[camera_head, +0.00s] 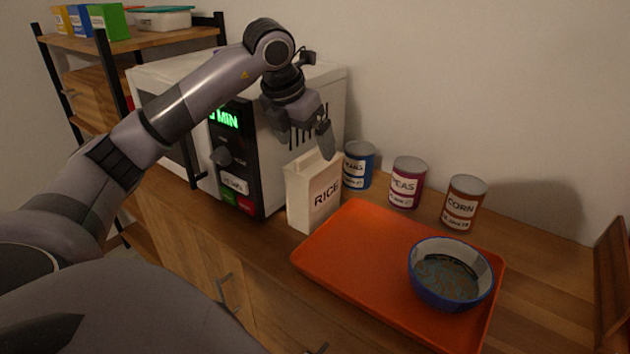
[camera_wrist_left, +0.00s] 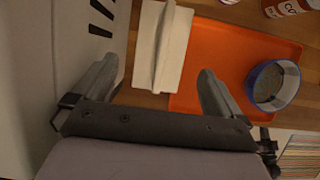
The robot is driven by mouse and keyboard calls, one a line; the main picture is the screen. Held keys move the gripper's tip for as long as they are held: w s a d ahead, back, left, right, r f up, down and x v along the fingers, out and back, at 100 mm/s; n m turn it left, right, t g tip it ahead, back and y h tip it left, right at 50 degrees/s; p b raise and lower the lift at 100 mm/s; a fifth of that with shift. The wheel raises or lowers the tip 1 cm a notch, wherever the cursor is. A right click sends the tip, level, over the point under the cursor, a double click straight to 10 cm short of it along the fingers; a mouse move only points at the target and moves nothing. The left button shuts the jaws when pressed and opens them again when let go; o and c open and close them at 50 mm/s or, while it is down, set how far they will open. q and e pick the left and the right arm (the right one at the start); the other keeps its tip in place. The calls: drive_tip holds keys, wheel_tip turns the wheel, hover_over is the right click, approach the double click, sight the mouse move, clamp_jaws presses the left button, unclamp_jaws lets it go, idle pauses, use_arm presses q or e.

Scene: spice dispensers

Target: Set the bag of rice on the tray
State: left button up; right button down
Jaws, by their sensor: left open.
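The bag of rice (camera_head: 313,193) is a white upright bag labelled RICE. It stands on the wooden counter between the microwave and the orange tray, close to the tray's left end. The orange tray (camera_head: 345,266) lies flat on the counter. My left gripper (camera_head: 309,140) is open above the bag. In the left wrist view, the bag (camera_wrist_left: 160,48) shows from above with its top ridge between the open fingers (camera_wrist_left: 158,88), and the fingers do not hold it. The tray (camera_wrist_left: 225,48) shows there to the right. My right gripper is not in view.
A blue bowl (camera_head: 450,273) with dark contents sits on the tray's right part. Cans of beans (camera_head: 358,165), peas (camera_head: 407,183) and corn (camera_head: 463,204) stand behind the tray. The microwave (camera_head: 262,172) is close on the left. The tray's left part is clear.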

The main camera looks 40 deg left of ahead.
sight(310, 153)
use_arm(q)
drive_tip(key=x, duration=0.7)
clamp_jaws()
drive_tip(key=shift+r, duration=0.15)
